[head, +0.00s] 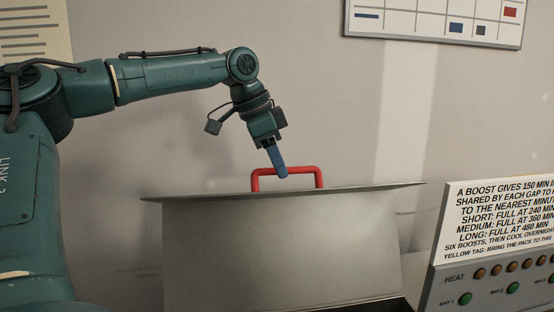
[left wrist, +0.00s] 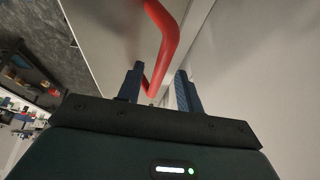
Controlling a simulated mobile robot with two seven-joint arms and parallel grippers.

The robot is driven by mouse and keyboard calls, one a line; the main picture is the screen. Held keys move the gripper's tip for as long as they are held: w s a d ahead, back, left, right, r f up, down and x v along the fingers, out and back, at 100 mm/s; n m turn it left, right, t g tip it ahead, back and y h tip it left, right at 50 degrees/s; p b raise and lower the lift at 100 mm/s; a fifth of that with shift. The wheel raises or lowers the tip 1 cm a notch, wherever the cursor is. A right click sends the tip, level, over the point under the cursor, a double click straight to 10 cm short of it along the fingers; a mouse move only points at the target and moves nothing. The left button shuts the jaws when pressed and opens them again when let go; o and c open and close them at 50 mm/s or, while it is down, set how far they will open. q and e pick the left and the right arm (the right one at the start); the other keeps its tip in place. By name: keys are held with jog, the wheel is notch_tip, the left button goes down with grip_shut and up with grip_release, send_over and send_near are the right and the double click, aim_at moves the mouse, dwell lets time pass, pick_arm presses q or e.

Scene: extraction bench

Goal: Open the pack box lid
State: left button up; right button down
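The pack box (head: 280,250) is a grey box in the lower middle of the head view. Its lid (head: 375,189) shows nearly edge-on as a thin, wide plate along the top. A red handle (head: 319,178) stands up from the lid. My left gripper (head: 281,172) points down at the handle, its blue fingers overlapping the handle's top bar. In the left wrist view the fingers (left wrist: 158,88) are apart, with the red handle (left wrist: 168,40) running into the gap between them. A gap shows beside the bar, so the gripper looks open. My right gripper is in neither view.
A control panel (head: 500,285) with buttons and a text sign (head: 505,220) stands right of the box. A wall chart (head: 435,20) hangs at upper right. In the left wrist view, shelves with small items (left wrist: 25,75) show at left.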

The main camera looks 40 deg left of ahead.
pick_arm(q)
jog(key=shift+c, duration=0.3)
grip_shut()
dwell(0.3)
